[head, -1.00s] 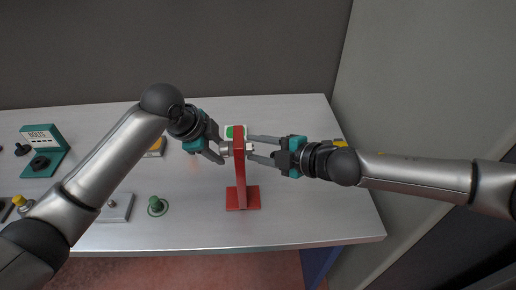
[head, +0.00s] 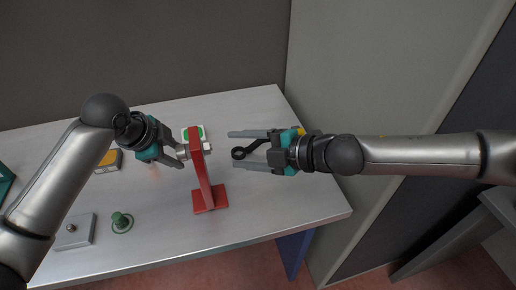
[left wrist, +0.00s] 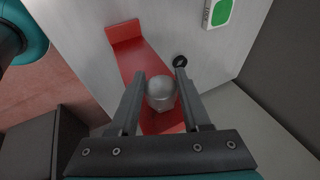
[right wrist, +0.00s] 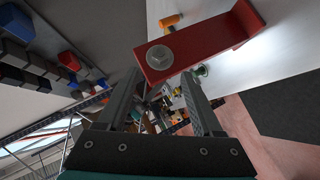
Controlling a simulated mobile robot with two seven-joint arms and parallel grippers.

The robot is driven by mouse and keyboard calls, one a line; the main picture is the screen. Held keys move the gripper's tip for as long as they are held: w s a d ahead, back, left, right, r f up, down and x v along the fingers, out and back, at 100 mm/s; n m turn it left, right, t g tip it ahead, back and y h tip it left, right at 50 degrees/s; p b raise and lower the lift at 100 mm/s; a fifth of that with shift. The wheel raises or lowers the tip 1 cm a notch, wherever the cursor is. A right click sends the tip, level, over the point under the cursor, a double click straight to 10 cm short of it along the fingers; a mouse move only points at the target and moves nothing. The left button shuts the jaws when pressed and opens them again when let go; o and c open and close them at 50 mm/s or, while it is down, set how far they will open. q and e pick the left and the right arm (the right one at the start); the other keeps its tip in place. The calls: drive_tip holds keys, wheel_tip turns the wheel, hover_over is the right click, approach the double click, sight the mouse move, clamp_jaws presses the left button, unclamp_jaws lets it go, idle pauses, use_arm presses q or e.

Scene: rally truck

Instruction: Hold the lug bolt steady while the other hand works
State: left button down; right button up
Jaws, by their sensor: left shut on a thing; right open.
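A red stand (head: 203,175) is upright on the table, with its foot (head: 211,199) flat on the top. The lug bolt's silver round end (left wrist: 161,92) is on one side of the upright, and a hex end with a washer (right wrist: 159,57) shows on the other. My left gripper (head: 182,153) is shut on the bolt's round end, left of the upright. My right gripper (head: 240,150) is open, right of the upright and apart from it, fingers pointing toward the hex end. A black ring-ended tool (head: 239,153) shows between its fingers; I cannot tell whether it touches them.
A green knob (head: 121,222), a grey plate (head: 75,232) and a yellow-topped block (head: 108,161) are on the left. Yellow shows behind my right gripper (head: 300,131). Grey walls stand behind and right.

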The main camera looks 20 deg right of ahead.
drive_tip(key=shift+v, duration=2.05)
use_arm(q)
drive_tip(key=shift+a, duration=0.1)
use_arm(e)
drive_tip(key=v, duration=1.2)
drive_tip(key=shift+s, duration=0.1)
use_arm(q)
drive_tip(key=shift+c, duration=1.4)
unclamp_jaws()
